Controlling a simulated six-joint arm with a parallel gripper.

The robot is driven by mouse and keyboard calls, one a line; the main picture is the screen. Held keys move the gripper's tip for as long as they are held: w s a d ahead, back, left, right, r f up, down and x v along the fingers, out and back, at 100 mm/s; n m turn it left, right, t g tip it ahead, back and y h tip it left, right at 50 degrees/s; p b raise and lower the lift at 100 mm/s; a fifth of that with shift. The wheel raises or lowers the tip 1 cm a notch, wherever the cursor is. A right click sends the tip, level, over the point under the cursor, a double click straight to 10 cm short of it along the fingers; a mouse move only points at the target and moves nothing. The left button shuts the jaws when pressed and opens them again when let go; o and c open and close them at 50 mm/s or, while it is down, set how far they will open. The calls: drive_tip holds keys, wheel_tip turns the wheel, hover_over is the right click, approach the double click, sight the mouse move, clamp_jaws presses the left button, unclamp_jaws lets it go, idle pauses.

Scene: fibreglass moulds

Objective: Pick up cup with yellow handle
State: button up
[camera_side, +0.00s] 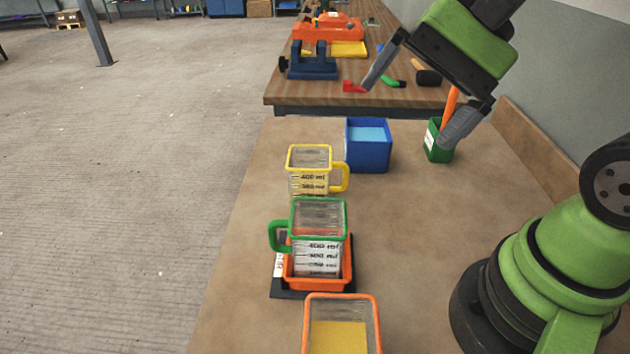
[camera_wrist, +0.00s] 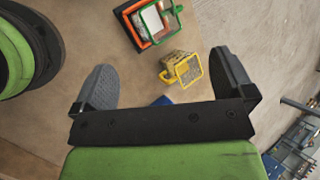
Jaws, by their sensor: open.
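The cup with the yellow handle (camera_side: 310,170) is clear with a yellow rim and printed measuring marks. It stands on the workbench, its handle toward the right in the side view. In the wrist view the yellow-handled cup (camera_wrist: 185,68) shows between and beyond the fingers, nearer the right one. My gripper (camera_side: 418,103) is open and empty, high above the bench and to the right of the cup in the side view. Its fingers also show wide apart in the wrist view (camera_wrist: 167,87).
A green-handled cup (camera_side: 318,225) stands in an orange tray (camera_side: 288,276) in front of the yellow one. A blue container (camera_side: 368,155) is just behind and right. A green holder (camera_side: 438,142) and an orange-rimmed container (camera_side: 342,335) stand on the bench. The bench's middle right is clear.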

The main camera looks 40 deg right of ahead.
drive_tip(key=w+d+f+m+t+y, duration=0.2)
drive_tip(key=w+d+f+m+y, duration=0.1)
drive_tip(key=w+f+m, duration=0.3)
drive_tip(key=m+t, duration=0.5)
drive_tip(key=m, duration=0.5)
approach(324, 154)
drive_tip(key=s+a+r, duration=0.3)
drive_tip(key=shift+h, duration=0.3)
drive_tip(key=x, duration=1)
drive_tip(key=shift+w+d+f, duration=0.1)
drive_tip(key=shift+w+f, duration=0.15)
drive_tip(key=shift+c, duration=0.2)
drive_tip(key=c, duration=1.3)
drive_tip(key=shift+r, duration=0.1)
